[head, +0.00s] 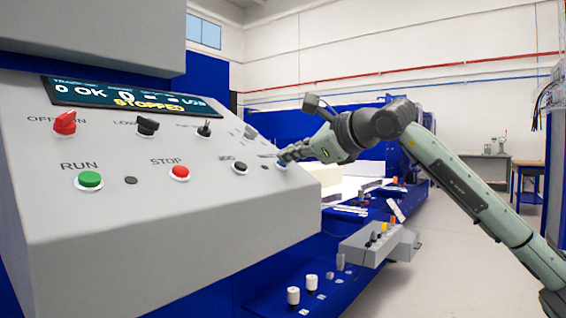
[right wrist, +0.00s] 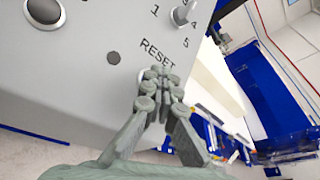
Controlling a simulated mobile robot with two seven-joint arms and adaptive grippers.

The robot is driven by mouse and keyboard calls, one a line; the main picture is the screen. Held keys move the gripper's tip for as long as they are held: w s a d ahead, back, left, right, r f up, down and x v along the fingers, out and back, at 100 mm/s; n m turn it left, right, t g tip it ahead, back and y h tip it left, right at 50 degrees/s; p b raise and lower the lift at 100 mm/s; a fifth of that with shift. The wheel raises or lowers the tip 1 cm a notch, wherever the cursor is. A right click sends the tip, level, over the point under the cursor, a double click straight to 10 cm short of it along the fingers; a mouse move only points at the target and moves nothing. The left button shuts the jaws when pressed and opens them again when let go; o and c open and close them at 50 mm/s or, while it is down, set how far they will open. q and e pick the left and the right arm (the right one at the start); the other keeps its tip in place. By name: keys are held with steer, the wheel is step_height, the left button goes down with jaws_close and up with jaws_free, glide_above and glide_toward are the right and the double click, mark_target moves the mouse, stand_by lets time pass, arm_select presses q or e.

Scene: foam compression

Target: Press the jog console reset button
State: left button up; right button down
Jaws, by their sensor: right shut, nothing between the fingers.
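The grey sloped console (head: 130,225) fills the left of the head view. Its reset button (head: 281,165) is a small bluish button at the right end of the lower row. In the right wrist view, the RESET label (right wrist: 158,53) is readable and the button below it is mostly hidden behind my fingers. My right gripper (head: 284,156) is shut and empty, with its fingertips at the reset button; it also shows in the right wrist view (right wrist: 160,85). I cannot tell whether the fingertips touch the button. My left gripper is not in view.
The green RUN button (head: 90,180), red STOP button (head: 180,172) and a black button (head: 239,168) share the row. Switches sit above, below a display (head: 130,95) reading STOPPED. A smaller control box (head: 375,245) stands lower right. Open floor lies right.

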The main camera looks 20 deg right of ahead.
steer(key=shift+s+d+r+p, duration=0.3)
steer(key=shift+s+r+p, duration=0.05)
steer(key=shift+r, duration=0.3)
steer(key=shift+r, duration=0.1)
steer(key=r, duration=0.1)
steer(key=s+d+r+p, duration=0.1)
steer(key=s+r+p, duration=0.1)
steer(key=r, duration=0.1)
steer(key=shift+d, duration=0.3)
stand_by(0.6)
